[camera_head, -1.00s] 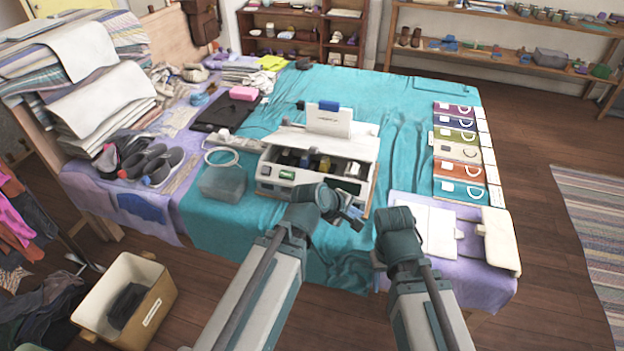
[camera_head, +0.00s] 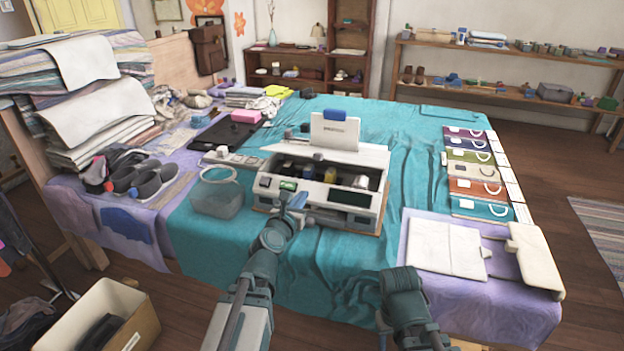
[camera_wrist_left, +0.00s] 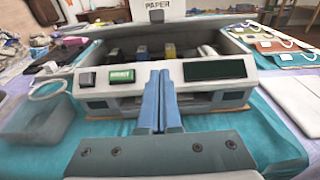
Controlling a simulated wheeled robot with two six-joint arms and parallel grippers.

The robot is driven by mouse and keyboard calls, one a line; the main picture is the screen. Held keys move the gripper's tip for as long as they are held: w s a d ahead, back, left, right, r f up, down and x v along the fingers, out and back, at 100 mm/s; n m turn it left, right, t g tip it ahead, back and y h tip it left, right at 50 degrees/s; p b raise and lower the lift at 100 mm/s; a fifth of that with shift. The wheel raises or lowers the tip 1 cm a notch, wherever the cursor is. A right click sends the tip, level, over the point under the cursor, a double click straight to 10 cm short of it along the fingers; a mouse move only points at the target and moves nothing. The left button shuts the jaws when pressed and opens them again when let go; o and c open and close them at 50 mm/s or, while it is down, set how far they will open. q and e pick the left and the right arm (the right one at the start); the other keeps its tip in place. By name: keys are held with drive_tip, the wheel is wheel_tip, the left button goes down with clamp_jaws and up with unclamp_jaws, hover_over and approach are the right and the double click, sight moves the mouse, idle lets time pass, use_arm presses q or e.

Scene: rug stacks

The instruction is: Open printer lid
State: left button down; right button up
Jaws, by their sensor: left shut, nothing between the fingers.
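The printer (camera_head: 345,215) stands on the teal cloth, a green-lit button and a dark display on its front. Its top is open, showing several dark and coloured cartridges inside; a yellow one (camera_head: 330,174) stands out. A pale panel (camera_head: 368,158) lies behind the opening, with an upright white sheet holder (camera_head: 335,132) marked PAPER in the wrist view. My left gripper (camera_head: 298,200) is shut and empty at the printer's front, near the green button (camera_wrist_left: 122,75). Its blue fingers (camera_wrist_left: 159,78) cover part of the front in the wrist view. My right gripper is hidden; only its arm shows.
A translucent bin (camera_head: 217,198) stands just left of the printer. A row of coloured folders (camera_head: 475,172) and an open white booklet (camera_head: 447,247) lie to the right. Bare teal cloth (camera_head: 415,150) lies between printer and folders.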

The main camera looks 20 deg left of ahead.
use_arm(q)
drive_tip(key=w, duration=0.3)
drive_tip(key=w+f, duration=0.1)
drive_tip(key=w, duration=0.2)
drive_tip(key=w+b, duration=0.1)
drive_tip(key=w, duration=0.2)
drive_tip(key=shift+w+d+f, duration=0.15)
drive_tip(key=shift+w, duration=0.1)
drive_tip(key=r+p, duration=0.1)
drive_tip(key=w+r+p, duration=0.1)
drive_tip(key=shift+w+d+r+p, duration=0.1)
drive_tip(key=shift+r+p, duration=0.2)
drive_tip(key=shift+r, duration=0.1)
drive_tip(key=shift+w+r+p, duration=0.25)
drive_tip(key=shift+r+p, duration=0.25)
